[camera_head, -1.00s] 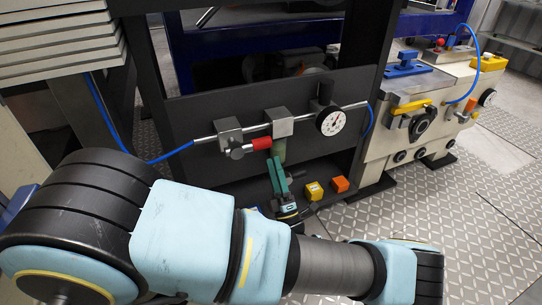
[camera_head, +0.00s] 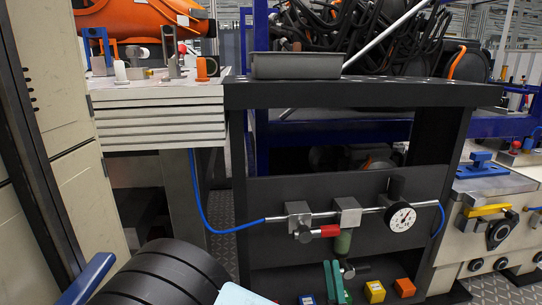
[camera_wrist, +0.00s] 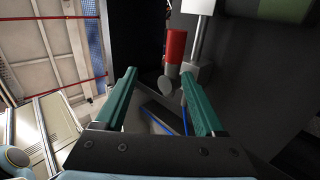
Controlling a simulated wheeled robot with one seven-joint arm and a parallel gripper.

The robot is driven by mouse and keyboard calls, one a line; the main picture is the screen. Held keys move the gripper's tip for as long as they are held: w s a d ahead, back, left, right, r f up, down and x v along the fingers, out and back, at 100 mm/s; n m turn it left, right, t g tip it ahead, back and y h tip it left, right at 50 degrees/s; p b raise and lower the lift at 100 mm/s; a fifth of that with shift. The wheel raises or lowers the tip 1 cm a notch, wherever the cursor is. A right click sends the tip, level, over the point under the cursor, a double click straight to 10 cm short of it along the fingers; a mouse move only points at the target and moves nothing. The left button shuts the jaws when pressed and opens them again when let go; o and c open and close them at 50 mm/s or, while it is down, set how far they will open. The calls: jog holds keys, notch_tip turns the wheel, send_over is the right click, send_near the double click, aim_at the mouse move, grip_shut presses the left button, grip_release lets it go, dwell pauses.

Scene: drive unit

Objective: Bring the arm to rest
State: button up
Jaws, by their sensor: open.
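My gripper (camera_head: 332,264) shows at the bottom of the head view, its green fingers pointing up, just below a valve with a red handle (camera_head: 330,231). In the wrist view my gripper (camera_wrist: 159,75) is open, with nothing between its two green fingers. The red handle (camera_wrist: 175,45) is ahead of the fingertips, nearer the right finger, with a gap visible. Most of my arm is below the head view's lower edge.
A pipe carries metal blocks and a round gauge (camera_head: 401,217) on a dark panel. A green cylinder (camera_head: 343,240) hangs beneath it. Yellow (camera_head: 375,291) and orange (camera_head: 404,287) blocks sit below. A grey tray (camera_head: 297,66) stands on the dark bench top (camera_head: 375,94).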

jog(key=w+a+r+n+g+y, duration=0.1)
jog(key=a+r+n+g+y, duration=0.1)
jog(key=a+n+g+y, duration=1.4)
jog(key=s+a+r+n+g+h, duration=0.1)
jog(key=s+a+n+g+h, duration=0.25)
jog(key=n+g, duration=0.45)
jog(key=s+a+r+n+g+h, duration=0.15)
jog(key=n+g+h, duration=0.3)
jog(key=n, duration=0.45)
notch_tip(320, 180, up, 35)
jog(key=w+a+n+t+h+p, duration=0.1)
jog(key=a+n+t+h+p, duration=0.1)
jog(key=n+h+p, duration=0.9)
jog(key=n+t+p, duration=0.1)
jog(key=n+p, duration=0.6)
jog(key=p, duration=0.3)
jog(key=shift+w+n, duration=0.15)
jog(key=shift+n, duration=0.25)
jog(key=shift+a, duration=0.1)
